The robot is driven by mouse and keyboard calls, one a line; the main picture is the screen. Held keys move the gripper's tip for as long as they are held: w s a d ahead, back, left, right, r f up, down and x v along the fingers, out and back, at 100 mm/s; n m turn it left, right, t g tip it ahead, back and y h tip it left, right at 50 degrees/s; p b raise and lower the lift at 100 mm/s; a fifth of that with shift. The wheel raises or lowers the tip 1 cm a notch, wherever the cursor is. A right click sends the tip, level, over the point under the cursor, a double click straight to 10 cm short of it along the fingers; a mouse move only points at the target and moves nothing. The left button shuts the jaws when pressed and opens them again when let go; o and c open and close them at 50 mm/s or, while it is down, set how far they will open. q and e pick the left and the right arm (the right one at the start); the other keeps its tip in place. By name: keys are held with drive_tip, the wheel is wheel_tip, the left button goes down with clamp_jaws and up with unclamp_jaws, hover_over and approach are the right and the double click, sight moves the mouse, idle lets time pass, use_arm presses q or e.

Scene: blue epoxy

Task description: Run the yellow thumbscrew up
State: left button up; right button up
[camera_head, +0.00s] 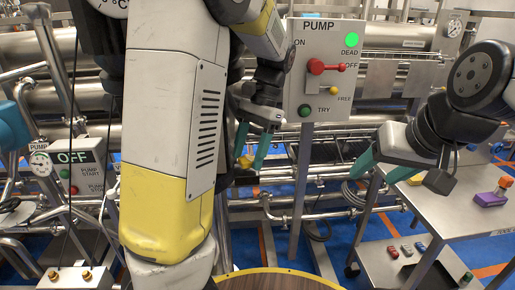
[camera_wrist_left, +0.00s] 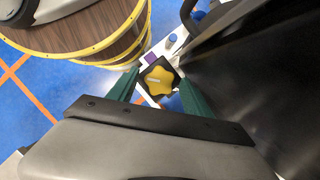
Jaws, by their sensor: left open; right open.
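A yellow star-shaped thumbscrew (camera_wrist_left: 158,80) on a dark square block shows in the left wrist view. It lies between and just beyond the two teal fingertips, with a visible gap to each; I cannot tell whether they are at its height. In the head view a small yellow piece (camera_head: 245,162) shows between the fingers of my left gripper (camera_head: 252,155), likely the same thumbscrew. My left gripper is open, pointing down, and also shows in the left wrist view (camera_wrist_left: 160,84). My right gripper (camera_head: 383,168) is open and empty at the right, over the metal bench.
A pump panel (camera_head: 308,88) with a red lever (camera_head: 326,67) stands behind my left gripper. Pipes run behind. A wooden barrel (camera_head: 275,280) with a yellow rim stands at the front. An OFF box (camera_head: 80,165) is left.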

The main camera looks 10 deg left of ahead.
use_arm(q)
clamp_jaws()
drive_tip(key=shift+m, duration=0.3)
drive_tip(key=m+t+y, duration=0.1)
drive_tip(key=m, duration=0.2)
drive_tip(key=shift+s, duration=0.1)
drive_tip(key=shift+d+m+t+y, duration=0.1)
drive_tip(key=shift+m+t+y, duration=0.4)
drive_tip(key=shift+m, duration=1.6)
